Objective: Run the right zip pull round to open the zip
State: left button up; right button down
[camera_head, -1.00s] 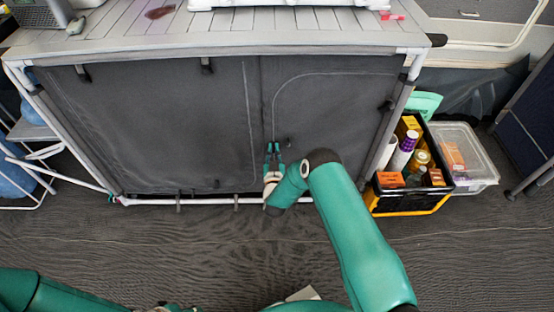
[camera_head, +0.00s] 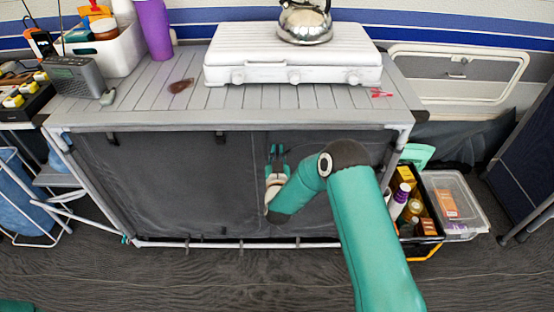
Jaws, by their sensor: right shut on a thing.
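The grey fabric cupboard front (camera_head: 170,185) hangs below a slatted tabletop. Its right panel (camera_head: 335,205) carries the zip, whose line is hard to make out now and partly hidden by my right arm. My right gripper (camera_head: 277,151) is at the upper left of this panel, close below the tabletop's front edge, fingers pointing up. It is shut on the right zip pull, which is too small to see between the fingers. The panel's upper right is partly behind my arm. My left gripper is out of view.
A white stove (camera_head: 290,65) with a steel kettle (camera_head: 305,22) stands on the tabletop (camera_head: 150,105). A black crate of groceries (camera_head: 424,247) and a clear box (camera_head: 455,205) stand at the right. A blue bag on a white frame (camera_head: 22,195) is at the left.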

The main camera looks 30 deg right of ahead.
jog(key=shift+w+r, duration=0.2)
jog(key=shift+r, duration=0.4)
jog(key=c, duration=1.2)
grip_release()
jog(key=shift+f, duration=0.25)
jog(key=shift+s, duration=0.1)
jog(key=shift+s+a+f, duration=0.1)
jog(key=shift+s+a, duration=0.1)
jog(key=shift+s, duration=0.2)
jog(key=v, duration=1.1)
